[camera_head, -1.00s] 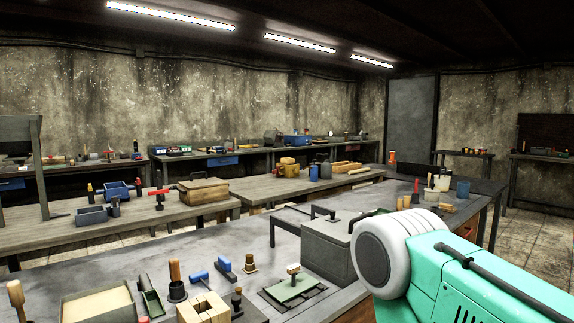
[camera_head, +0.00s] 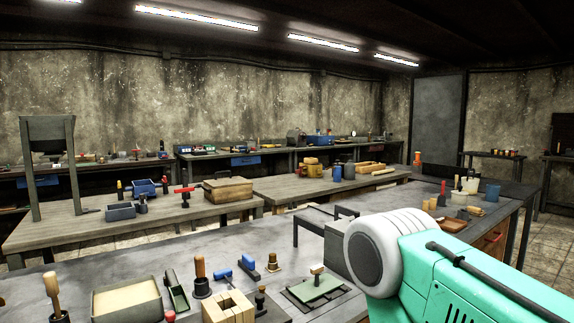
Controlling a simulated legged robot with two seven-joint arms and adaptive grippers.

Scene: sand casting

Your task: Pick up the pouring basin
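I cannot tell for sure which thing is the pouring basin. On the near grey table (camera_head: 130,253) a light wooden block with a square opening (camera_head: 229,309) stands at the front. A shallow tray with pale filling (camera_head: 127,299) lies to its left. On the far right part of the table is a small reddish-brown tray-like piece (camera_head: 453,225). Neither gripper is in view.
Hand tools stand near the front, among them a wooden-handled brush (camera_head: 53,297), a green plate with a knob (camera_head: 316,287) and blue-handled tools (camera_head: 248,264). A second workbench (camera_head: 150,224) with a wooden box (camera_head: 228,190) lies behind.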

